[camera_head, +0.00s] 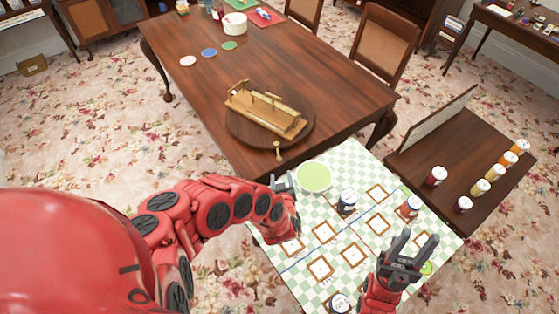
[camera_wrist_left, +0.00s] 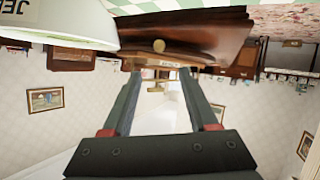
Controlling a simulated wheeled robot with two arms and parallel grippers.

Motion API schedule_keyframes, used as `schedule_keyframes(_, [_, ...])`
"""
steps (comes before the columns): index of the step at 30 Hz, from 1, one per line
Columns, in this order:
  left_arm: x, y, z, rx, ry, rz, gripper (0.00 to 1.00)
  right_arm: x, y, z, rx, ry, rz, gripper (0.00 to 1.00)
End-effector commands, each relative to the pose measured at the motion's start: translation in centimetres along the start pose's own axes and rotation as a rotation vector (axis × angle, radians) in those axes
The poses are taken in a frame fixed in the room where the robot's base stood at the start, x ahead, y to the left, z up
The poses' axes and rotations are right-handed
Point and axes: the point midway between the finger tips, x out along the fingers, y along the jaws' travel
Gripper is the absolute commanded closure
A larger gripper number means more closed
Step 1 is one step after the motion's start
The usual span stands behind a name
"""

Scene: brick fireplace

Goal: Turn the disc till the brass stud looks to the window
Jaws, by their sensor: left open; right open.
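A dark round wooden disc (camera_head: 250,138) lies on the large table, with a light wooden rack (camera_head: 265,108) standing on it. The brass stud (camera_head: 278,150) is at the disc's near rim, facing the checked table. My left gripper (camera_head: 281,184) is open and empty, short of the stud and beside the green bowl. In the left wrist view, the stud (camera_wrist_left: 158,46) shows beyond and between the open fingers, not touched. My right gripper (camera_head: 408,245) is open and empty over the checked table's right part. I cannot make out a window in the head view.
The pale green bowl (camera_head: 314,176) stands close to my left gripper. The checked table (camera_head: 338,240) carries jars and square frames. A low brown table (camera_head: 455,160) with several jars is at right. Coasters (camera_head: 209,53) and a white pot (camera_head: 234,23) are at the big table's far end.

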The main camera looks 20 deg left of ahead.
Motion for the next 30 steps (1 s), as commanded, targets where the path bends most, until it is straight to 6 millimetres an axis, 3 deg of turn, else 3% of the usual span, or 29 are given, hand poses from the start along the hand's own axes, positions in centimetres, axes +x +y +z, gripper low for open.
schedule_keyframes(1, [1.5,0.0,0.6,0.006,0.005,0.005,0.41,-1.7,-0.1,0.3,0.0,0.0,0.0,0.55])
schedule_keyframes(10, [8.0,0.0,0.7,-0.003,0.004,0.001,0.41,-6.4,-0.3,1.1,0.0,0.0,0.0,0.55])
schedule_keyframes(13, [8.9,0.2,0.0,-0.013,0.001,-0.002,0.41,-5.7,-0.3,1.0,0.0,0.0,0.0,0.55])
schedule_keyframes(21, [12.0,0.2,0.1,-0.01,0.002,-0.001,0.41,-6.3,-0.3,1.1,0.0,0.0,0.0,0.55])
schedule_keyframes(30, [13.4,0.1,0.1,-0.003,-0.001,0.0,0.41,-6.7,-0.3,1.1,0.0,0.0,0.0,0.55])
